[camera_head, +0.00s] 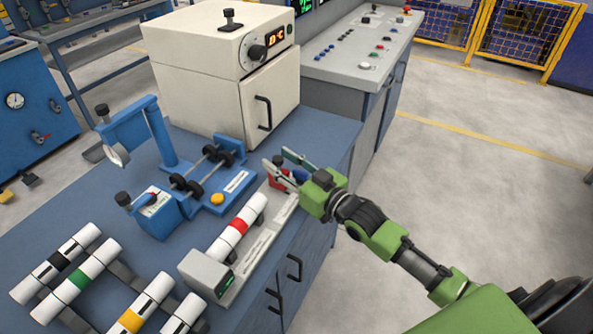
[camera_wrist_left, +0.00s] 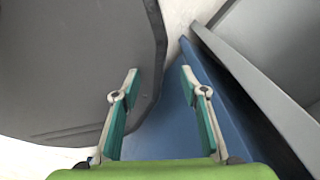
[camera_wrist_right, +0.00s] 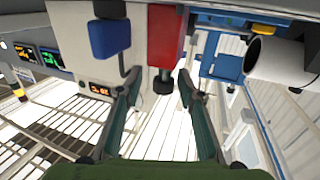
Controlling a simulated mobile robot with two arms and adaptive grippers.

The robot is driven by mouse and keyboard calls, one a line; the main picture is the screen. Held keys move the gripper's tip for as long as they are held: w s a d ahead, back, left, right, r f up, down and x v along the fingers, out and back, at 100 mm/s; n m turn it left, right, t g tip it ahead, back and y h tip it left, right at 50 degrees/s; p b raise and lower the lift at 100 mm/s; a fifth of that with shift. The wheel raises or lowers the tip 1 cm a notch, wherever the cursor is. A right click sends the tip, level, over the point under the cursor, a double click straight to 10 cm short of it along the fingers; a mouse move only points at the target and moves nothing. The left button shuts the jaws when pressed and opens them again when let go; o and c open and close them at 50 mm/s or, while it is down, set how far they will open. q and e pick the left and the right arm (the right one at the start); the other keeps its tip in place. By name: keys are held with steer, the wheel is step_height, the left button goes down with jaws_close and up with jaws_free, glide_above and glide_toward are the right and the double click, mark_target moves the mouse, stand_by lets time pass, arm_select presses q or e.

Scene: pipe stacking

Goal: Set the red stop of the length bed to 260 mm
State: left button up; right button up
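The length bed (camera_head: 268,238) lies along the right edge of the blue bench, with a grey display box (camera_head: 205,274) at its near end. The red stop (camera_head: 277,178) is at its far end, partly hidden by my right gripper (camera_head: 277,158). A blue part (camera_head: 300,174) shows beside the stop. In the right wrist view the red stop (camera_wrist_right: 166,38) is just beyond the open fingers (camera_wrist_right: 160,76), with a black knob (camera_wrist_right: 163,82) pointing toward the gap; contact cannot be told. My left gripper (camera_wrist_left: 158,72) is open and empty, outside the head view.
A red-banded white pipe (camera_head: 232,234) lies on the bed. A blue fixture (camera_head: 175,165) with rollers stands to the left, a cream oven (camera_head: 200,70) behind. Several banded pipes (camera_head: 82,278) lie on a rack at front left. Floor to the right is clear.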

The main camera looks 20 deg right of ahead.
steer(key=v, duration=1.1)
steer(key=shift+s+d, duration=0.1)
